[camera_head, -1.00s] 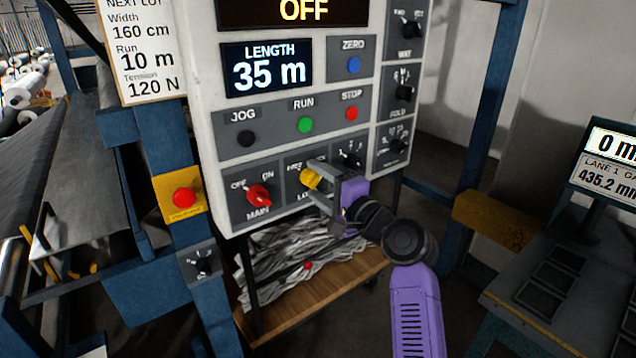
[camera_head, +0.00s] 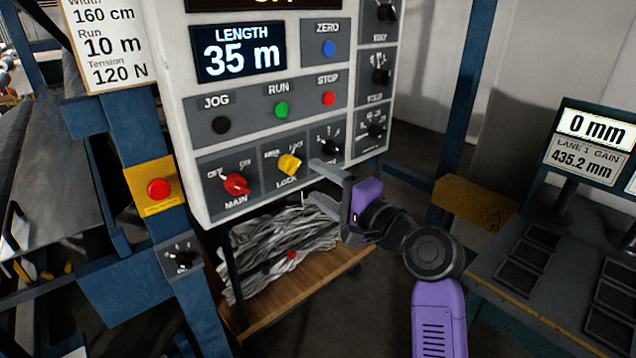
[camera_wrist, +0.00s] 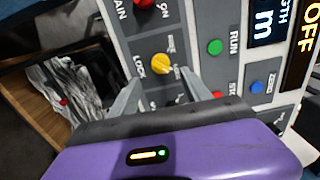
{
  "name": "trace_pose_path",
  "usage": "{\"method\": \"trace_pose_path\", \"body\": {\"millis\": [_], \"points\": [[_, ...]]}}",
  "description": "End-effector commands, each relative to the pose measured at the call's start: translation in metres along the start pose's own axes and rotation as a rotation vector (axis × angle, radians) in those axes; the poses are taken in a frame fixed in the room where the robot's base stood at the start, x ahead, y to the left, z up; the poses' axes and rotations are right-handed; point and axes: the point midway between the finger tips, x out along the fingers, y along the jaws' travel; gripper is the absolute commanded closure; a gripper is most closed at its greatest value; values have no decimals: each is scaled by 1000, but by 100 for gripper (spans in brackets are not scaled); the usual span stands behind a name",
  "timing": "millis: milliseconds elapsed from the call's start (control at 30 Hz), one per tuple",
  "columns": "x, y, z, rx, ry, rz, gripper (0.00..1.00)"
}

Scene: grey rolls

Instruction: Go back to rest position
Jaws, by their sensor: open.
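My gripper (camera_head: 318,180) is open and empty, in front of the lower right part of the grey control panel (camera_head: 180,90). A yellow LOCK knob (camera_head: 289,164) sits just left of the fingertips, apart from them. In the wrist view the yellow knob (camera_wrist: 160,63) shows beyond and between the two open fingers. A red MAIN knob (camera_head: 236,183) is to its left. The panel's display (camera_head: 238,58) reads LENGTH 35 m.
A wooden shelf (camera_head: 300,290) with crumpled grey material stands below the panel. A blue post with a red button (camera_head: 159,189) is on the left. A bench with a 0 mm display (camera_head: 597,130) is on the right. A yellow-brown block (camera_head: 475,203) juts out behind my arm.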

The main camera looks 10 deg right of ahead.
Motion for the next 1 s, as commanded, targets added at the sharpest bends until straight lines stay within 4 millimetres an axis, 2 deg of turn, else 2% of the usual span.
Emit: {"method": "trace_pose_path", "body": {"millis": [200,267,333,400,567,667,867,1000], "points": [[0,-6,-6,-56,25,-22,44],[-2,-15,-16,-118,70,-48,44],[-8,-34,-26,-217,138,-90,44],[-20,-34,-34,-330,215,-106,44],[-55,-12,-44,-532,342,-85,44],[-80,8,-45,-647,405,-55,44],[-145,55,-36,-900,508,33,44],[-194,84,-20,-1064,549,99,44]]}}
